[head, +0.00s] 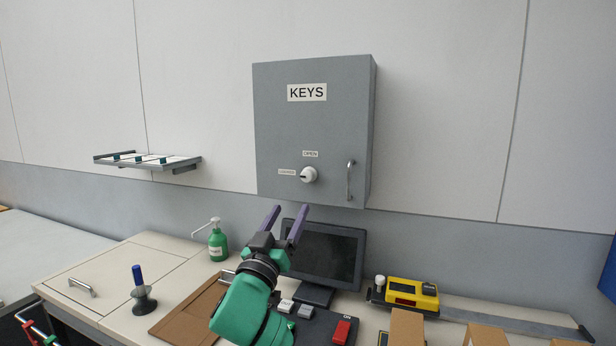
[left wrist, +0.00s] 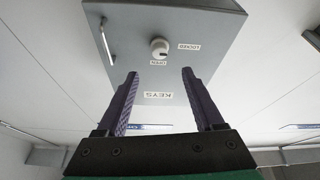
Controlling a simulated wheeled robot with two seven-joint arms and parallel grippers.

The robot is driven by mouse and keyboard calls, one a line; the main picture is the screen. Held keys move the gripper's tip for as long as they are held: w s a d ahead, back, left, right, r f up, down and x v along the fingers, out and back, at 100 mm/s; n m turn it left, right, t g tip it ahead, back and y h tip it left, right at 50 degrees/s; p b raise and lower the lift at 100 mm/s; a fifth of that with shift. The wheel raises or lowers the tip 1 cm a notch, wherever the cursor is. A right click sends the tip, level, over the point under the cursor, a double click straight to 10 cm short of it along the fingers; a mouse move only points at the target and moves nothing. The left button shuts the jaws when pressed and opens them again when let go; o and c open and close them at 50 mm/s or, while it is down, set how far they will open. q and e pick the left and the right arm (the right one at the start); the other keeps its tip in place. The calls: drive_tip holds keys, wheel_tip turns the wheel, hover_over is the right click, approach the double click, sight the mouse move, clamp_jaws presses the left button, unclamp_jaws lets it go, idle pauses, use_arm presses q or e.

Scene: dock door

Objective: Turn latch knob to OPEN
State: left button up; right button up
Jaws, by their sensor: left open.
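The grey key cabinet (head: 300,130) hangs on the wall with its door shut. Its round white latch knob (head: 308,174) has an OPEN label (head: 310,154) above it and a LOCKED label (head: 287,172) to its left. A dark mark on the knob faces left, toward LOCKED. My left gripper (head: 285,212) is open and empty, below the knob and apart from it. In the left wrist view the cabinet appears upside down, and the knob (left wrist: 159,48) lies beyond the gap between the fingertips (left wrist: 160,74). My right gripper is not in view.
A vertical handle (head: 349,180) is on the cabinet door, right of the knob. A monitor (head: 325,255) stands below the cabinet, behind my left arm. A green pump bottle (head: 217,243) and a yellow device (head: 411,293) stand on the counter. A small shelf (head: 150,164) is at left.

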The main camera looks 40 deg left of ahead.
sight(306, 178)
use_arm(q)
drive_tip(key=p+x, duration=0.1)
drive_tip(key=x, duration=0.2)
drive_tip(key=p+x, duration=0.1)
drive_tip(key=x, duration=0.2)
drive_tip(key=p+x, duration=0.1)
drive_tip(key=x, duration=0.2)
drive_tip(key=shift+r, duration=0.4)
drive_tip(key=x, duration=0.1)
drive_tip(key=p+x, duration=0.1)
drive_tip(key=shift+w+a+f, duration=0.1)
drive_tip(key=shift+w+a, duration=0.1)
drive_tip(key=shift+w, duration=0.25)
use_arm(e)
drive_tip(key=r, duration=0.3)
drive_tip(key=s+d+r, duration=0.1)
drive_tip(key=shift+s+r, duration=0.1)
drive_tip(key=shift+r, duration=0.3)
use_arm(q)
drive_tip(key=shift+s, duration=0.1)
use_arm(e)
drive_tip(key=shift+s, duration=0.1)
use_arm(q)
drive_tip(key=shift+c, duration=0.9)
clamp_jaws()
drive_tip(key=shift+s, duration=0.1)
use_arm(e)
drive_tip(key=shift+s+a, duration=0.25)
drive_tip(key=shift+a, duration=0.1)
